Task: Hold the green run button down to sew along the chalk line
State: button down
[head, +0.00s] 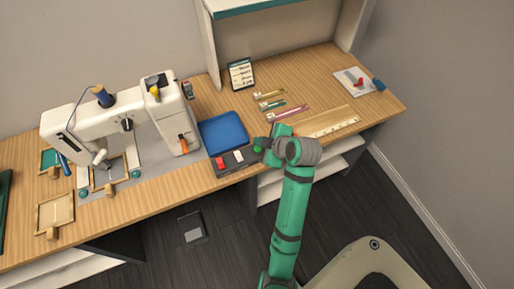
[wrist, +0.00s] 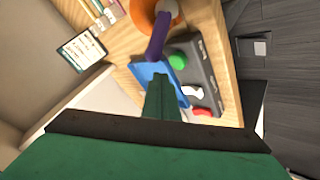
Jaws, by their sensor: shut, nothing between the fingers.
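The dark control box (head: 236,161) sits at the table's front edge, right of the white sewing machine (head: 95,128). In the wrist view the box (wrist: 212,72) shows a green button (wrist: 177,62), a white switch (wrist: 192,91) and a red button (wrist: 201,112). In the head view the green button (head: 257,149) is at the box's right end, beside my gripper (head: 265,143). My gripper (wrist: 161,80) is shut and empty; its tip appears just beside the green button, and contact cannot be told. A framed cloth (head: 107,173) lies under the needle; no chalk line is discernible.
A blue tray (head: 223,133) lies behind the box. A ruler (head: 328,122), several small tools and a card stand (head: 241,74) are farther right and back. An orange and purple item (wrist: 155,25) shows at the wrist view's top. A pedal (head: 192,228) is on the floor.

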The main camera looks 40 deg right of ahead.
aim_at(258, 149)
jog(key=shift+f, duration=0.65)
jog(key=shift+f, duration=0.1)
dwell(1.6)
jog(key=shift+s+f, duration=0.1)
jog(key=shift+f, duration=0.2)
